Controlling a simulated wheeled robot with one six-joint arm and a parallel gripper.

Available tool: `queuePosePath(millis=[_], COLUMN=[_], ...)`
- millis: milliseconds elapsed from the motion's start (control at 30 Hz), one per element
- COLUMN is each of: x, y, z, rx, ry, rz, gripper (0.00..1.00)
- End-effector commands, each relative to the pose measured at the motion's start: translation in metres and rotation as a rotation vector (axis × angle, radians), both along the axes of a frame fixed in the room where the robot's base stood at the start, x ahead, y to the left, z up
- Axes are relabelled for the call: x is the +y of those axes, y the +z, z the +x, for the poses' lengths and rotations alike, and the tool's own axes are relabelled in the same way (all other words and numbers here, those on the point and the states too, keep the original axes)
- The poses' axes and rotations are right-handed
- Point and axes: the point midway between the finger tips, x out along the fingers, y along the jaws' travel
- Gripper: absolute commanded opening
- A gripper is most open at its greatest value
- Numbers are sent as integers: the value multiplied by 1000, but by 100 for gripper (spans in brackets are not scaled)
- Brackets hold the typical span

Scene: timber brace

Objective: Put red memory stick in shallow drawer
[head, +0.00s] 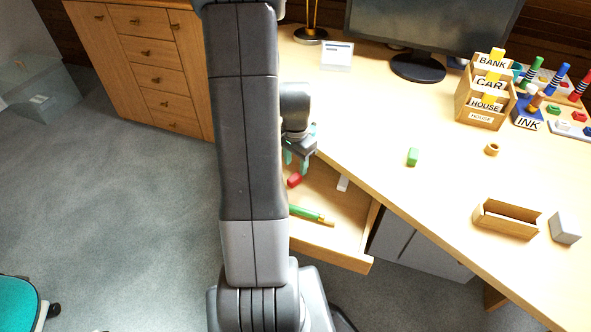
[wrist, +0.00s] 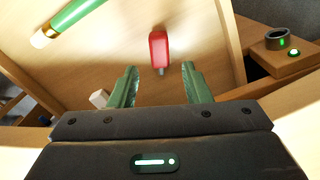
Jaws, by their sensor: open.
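The red memory stick (wrist: 158,49) lies on the floor of the open shallow drawer (head: 347,222). It also shows in the head view (head: 294,180), just below my gripper (head: 298,165). In the wrist view my gripper (wrist: 166,84) is open, with its green fingers apart. The stick lies beyond and between the fingertips, touching neither as far as I can see. The drawer interior (wrist: 115,35) fills much of the wrist view. My arm hides the drawer's left part in the head view.
In the drawer lie a green pen (head: 311,215) and a small white block (head: 343,183). The desk edge runs along the drawer's right.

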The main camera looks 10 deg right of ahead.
Motion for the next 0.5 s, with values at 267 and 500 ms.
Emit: queuePosePath(millis=[267,500], x=[0,0], y=[54,66], z=[0,0], rx=[-3,1], ry=[0,0], rz=[-1,0], gripper=[44,44])
